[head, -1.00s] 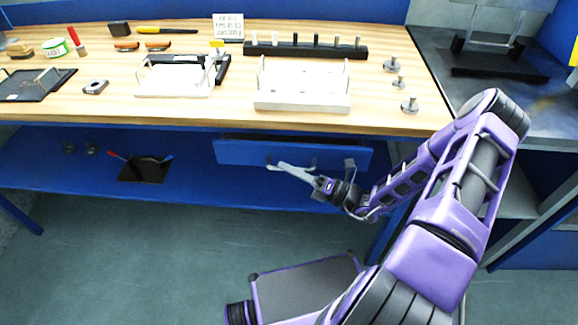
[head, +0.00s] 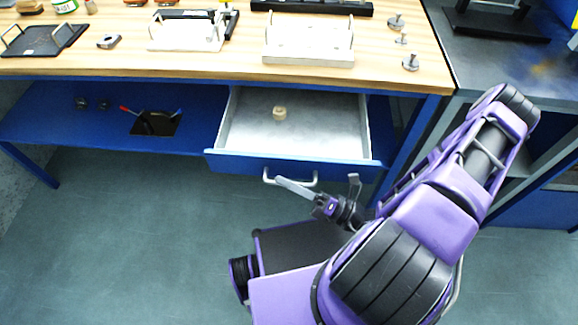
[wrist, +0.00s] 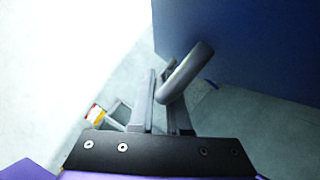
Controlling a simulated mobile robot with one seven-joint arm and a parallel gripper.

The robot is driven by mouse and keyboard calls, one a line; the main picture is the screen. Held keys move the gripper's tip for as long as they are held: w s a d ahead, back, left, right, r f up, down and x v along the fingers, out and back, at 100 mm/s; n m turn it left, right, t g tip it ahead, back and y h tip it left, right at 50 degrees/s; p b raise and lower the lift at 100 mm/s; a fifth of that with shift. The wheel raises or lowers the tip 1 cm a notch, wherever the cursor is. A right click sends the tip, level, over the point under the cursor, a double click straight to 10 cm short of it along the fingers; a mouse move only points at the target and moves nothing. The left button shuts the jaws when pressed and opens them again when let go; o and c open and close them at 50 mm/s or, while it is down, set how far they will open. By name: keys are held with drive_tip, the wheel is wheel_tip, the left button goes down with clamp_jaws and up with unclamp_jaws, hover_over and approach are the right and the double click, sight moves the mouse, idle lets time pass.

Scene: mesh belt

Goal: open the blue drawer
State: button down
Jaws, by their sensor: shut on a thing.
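The blue drawer (head: 290,167) stands pulled well out from under the wooden bench top in the head view. Its pale grey inside shows, with one small tan round thing (head: 280,113) lying in it. A metal bar handle (head: 305,183) is on its front. My gripper (head: 283,181) is at the handle's left part. In the wrist view the fingers (wrist: 160,105) are close together on the curved grey handle (wrist: 186,72), beside the blue drawer front (wrist: 245,45). The exact contact between the fingers and the handle is partly hidden.
The wooden bench top (head: 190,65) holds white trays, a dark tray (head: 45,40) and metal knobs. A blue lower shelf (head: 60,128) carries a black pan-like thing (head: 156,122). Grey floor (head: 120,230) is open in front and to the left.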

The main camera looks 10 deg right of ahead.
drive_tip(key=shift+s+a, duration=0.2)
drive_tip(key=shift+s, duration=0.5)
drive_tip(key=c, duration=0.9)
unclamp_jaws()
drive_tip(key=b+v, duration=0.1)
drive_tip(key=v, duration=1.6)
drive_tip(key=shift+s+d+f, duration=0.15)
